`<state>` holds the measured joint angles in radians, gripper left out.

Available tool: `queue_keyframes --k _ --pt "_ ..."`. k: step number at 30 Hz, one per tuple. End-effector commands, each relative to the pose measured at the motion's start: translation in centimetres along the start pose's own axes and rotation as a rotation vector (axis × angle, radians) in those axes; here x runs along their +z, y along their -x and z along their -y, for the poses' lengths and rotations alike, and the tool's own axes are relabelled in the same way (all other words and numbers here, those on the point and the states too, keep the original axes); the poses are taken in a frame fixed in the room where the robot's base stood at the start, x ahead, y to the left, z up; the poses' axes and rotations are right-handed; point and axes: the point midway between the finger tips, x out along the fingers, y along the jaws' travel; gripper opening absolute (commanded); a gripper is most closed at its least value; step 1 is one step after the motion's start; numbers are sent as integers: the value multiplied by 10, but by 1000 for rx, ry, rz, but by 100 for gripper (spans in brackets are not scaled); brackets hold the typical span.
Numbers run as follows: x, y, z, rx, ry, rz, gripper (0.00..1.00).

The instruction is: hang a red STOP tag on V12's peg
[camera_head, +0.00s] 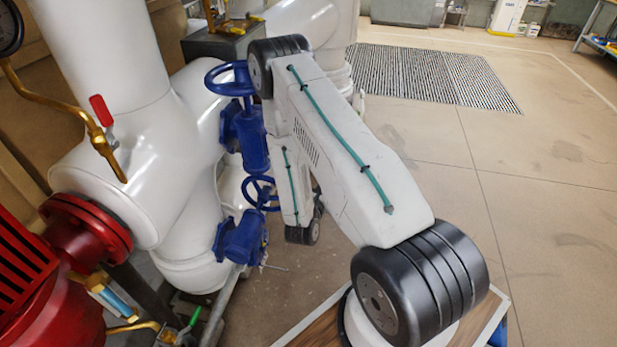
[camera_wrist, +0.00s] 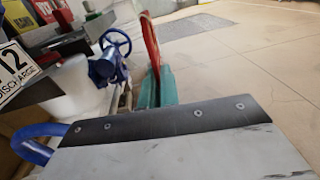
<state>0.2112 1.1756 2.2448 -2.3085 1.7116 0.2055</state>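A red tag (camera_wrist: 151,42) stands nearly edge-on between the teal fingers of my gripper (camera_wrist: 156,88) in the wrist view. The fingers are shut on it; its lettering cannot be read. A white plate (camera_wrist: 20,68) reading "12" and "DISCHAR…" is at the left edge, left of my gripper and partly cut off. Its peg cannot be made out. A blue curved rim (camera_wrist: 35,143) shows below the plate. In the head view two blue valves with an upper handwheel (camera_head: 229,78) and a lower handwheel (camera_head: 261,192) stand left of my arm. My fingers are hidden there.
White pipes (camera_head: 115,60) and a red flanged part (camera_head: 85,225) fill the left. A red-handled lever (camera_head: 101,110) sticks out there. Another blue handwheel valve (camera_wrist: 112,45) stands ahead in the wrist view. The floor (camera_head: 540,150) on the right is open, with a grating (camera_head: 430,75).

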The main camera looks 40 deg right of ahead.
Motion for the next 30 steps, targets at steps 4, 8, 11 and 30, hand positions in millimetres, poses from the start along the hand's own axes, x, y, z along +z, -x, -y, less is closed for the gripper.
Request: queue_keyframes --k 4,8,11,30 --pt "2 7 -18 104 3 41 0" --pt "3 11 -28 129 3 50 0" --pt "2 13 -37 134 2 49 0" --pt "-2 18 -80 127 4 48 0"
